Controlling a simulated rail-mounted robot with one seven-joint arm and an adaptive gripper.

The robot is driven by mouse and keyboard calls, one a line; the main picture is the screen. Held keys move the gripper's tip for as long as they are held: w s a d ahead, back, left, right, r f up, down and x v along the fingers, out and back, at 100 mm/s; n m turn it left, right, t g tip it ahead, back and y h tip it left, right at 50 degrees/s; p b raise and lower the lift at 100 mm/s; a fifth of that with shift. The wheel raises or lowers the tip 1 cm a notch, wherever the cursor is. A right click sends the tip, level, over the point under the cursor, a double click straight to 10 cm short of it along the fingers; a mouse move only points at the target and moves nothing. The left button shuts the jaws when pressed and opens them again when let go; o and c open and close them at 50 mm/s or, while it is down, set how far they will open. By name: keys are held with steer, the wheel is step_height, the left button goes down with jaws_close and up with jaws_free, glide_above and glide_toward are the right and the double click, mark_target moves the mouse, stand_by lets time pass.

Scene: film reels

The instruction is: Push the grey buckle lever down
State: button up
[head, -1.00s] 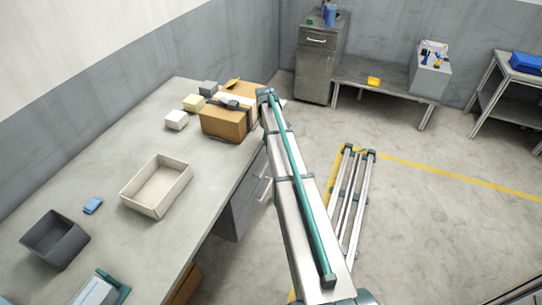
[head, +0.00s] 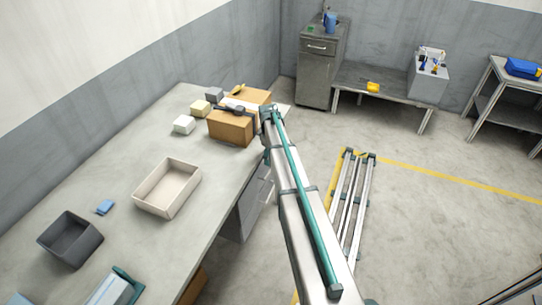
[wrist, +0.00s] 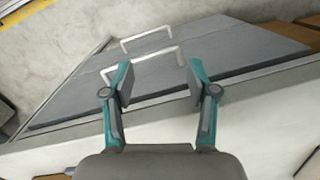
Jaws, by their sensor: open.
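A brown cardboard box (head: 230,128) stands at the far end of the long table. A dark strap with a dark buckle (head: 242,110) crosses its top over a white patch. The grey lever is too small to tell apart from the buckle. My arm's far end is beside the box's right side in the head view, and my gripper is hidden there. In the wrist view my gripper (wrist: 160,80) is open and empty, its fingers apart above the table edge and a grey drawer front (wrist: 225,50) with two handles. The buckle is not in the wrist view.
Small blocks (head: 184,125) stand left of the box. A beige tray (head: 148,199), a dark grey bin (head: 62,246) and a blue item (head: 105,207) are nearer on the table (head: 120,165). A folded metal frame (head: 352,200) lies on the floor to the right.

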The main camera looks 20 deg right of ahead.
steer(key=w+d+t+b, duration=0.4)
steer(key=w+d+b, duration=0.6)
steer(key=w+d, duration=0.1)
steer(key=w+d+r+n+t+b, duration=0.2)
steer(key=w+r+b, duration=0.4)
steer(key=w+r, duration=0.95)
steer(key=n+g+p, duration=0.1)
steer(key=g+p, duration=0.4)
steer(key=p, duration=0.4)
glide_toward(229, 104)
step_height(229, 104, down, 9)
steer(key=p, duration=0.2)
steer(key=shift+d+p, duration=0.15)
steer(key=shift+p, duration=0.15)
